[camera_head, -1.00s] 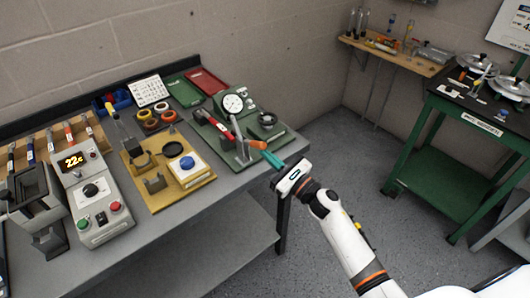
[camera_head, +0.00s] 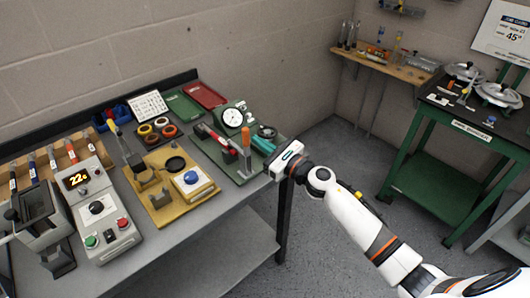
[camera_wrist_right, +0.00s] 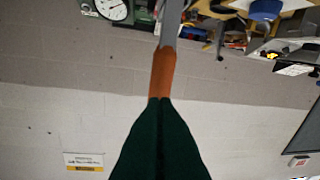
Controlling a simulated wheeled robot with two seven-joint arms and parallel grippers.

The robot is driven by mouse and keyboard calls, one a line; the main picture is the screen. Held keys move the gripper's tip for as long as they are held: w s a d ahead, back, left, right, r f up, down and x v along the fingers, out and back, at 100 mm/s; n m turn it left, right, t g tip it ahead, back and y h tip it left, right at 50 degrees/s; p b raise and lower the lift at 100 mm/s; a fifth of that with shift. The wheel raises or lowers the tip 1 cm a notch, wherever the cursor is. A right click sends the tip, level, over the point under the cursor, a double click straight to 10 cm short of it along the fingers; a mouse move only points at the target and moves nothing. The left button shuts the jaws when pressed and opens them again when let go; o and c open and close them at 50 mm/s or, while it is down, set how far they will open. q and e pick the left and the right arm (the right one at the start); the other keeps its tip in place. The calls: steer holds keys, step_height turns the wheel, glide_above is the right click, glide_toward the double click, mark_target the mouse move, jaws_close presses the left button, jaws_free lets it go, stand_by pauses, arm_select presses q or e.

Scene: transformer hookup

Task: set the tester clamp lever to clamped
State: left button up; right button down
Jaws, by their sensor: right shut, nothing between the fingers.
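The tester (camera_head: 216,152) is a green base with a round white dial gauge (camera_head: 232,117), near the right end of the grey bench. Its clamp lever (camera_head: 245,141) has an orange handle and stands about upright in the head view. In the right wrist view the orange handle (camera_wrist_right: 162,73) rises from the tip of my fingers. My right gripper (camera_head: 256,143) is shut and empty, with its teal fingers at the right side of the handle. The fingertips look touching or very close; I cannot tell which. My left gripper is not in view.
A yellow fixture (camera_head: 166,205) with a blue button sits left of the tester. A control box (camera_head: 103,212) with a lit display stands further left. Red (camera_head: 205,95) and green trays lie behind. A green-framed table (camera_head: 440,150) stands apart at right.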

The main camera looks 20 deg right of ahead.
steer(key=shift+w+a+r, duration=0.25)
steer(key=shift+w+r, duration=0.35)
steer(key=shift+w, duration=0.25)
steer(key=shift+r, duration=0.3)
steer(key=shift+d, duration=0.1)
